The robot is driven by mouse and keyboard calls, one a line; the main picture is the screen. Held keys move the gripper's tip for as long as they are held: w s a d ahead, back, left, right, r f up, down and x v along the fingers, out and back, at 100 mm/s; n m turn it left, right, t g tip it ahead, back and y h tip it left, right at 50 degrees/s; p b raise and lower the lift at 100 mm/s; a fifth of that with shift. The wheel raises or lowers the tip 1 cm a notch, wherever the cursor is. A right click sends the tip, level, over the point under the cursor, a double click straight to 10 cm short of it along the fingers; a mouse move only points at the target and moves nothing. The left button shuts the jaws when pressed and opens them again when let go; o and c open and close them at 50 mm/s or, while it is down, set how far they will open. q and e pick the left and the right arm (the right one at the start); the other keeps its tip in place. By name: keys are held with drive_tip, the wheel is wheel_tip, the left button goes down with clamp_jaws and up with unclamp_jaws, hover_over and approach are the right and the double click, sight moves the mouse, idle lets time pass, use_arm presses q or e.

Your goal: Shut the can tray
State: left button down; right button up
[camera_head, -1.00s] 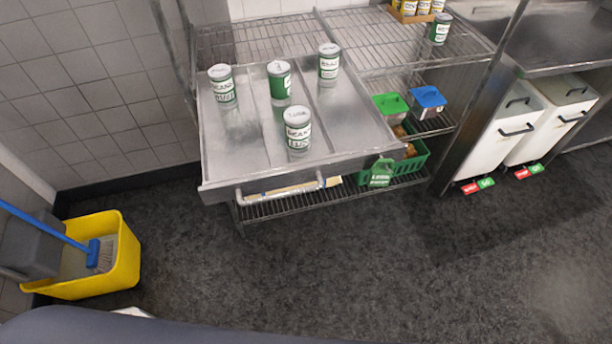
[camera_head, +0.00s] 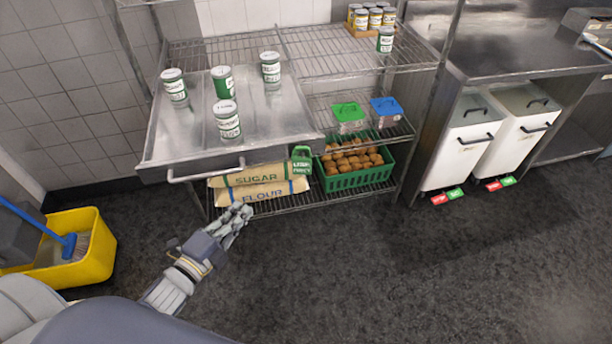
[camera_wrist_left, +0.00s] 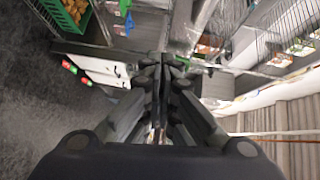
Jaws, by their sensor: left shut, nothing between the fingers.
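The can tray (camera_head: 190,137) is a flat metal drawer with a front handle bar (camera_head: 206,174), sticking out from the wire shelf at the left in the head view. Several green-and-white cans stand upright on it, the nearest (camera_head: 227,120) near its middle. My left gripper (camera_head: 238,212) is in front of and below the tray's front edge in the head view, apart from the handle. It is shut and empty. In the left wrist view its fingers (camera_wrist_left: 160,70) are together. My right gripper is not in view.
A yellow mop bucket (camera_head: 85,255) stands at the left, white bins (camera_head: 462,150) at the right. The dark floor in front is clear.

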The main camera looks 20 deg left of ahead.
use_arm(q)
wheel_tip(320, 180, up, 4)
drive_tip(key=d+m+h, duration=0.1)
drive_tip(key=d, duration=0.2)
drive_tip(key=p, duration=0.4)
approach(280, 152)
drive_tip(key=w+d, duration=0.2)
drive_tip(key=w, duration=0.1)
drive_tip(key=shift+w+a+f+t, duration=0.3)
drive_tip(key=shift+w+a, duration=0.15)
drive_tip(key=shift+w, duration=0.2)
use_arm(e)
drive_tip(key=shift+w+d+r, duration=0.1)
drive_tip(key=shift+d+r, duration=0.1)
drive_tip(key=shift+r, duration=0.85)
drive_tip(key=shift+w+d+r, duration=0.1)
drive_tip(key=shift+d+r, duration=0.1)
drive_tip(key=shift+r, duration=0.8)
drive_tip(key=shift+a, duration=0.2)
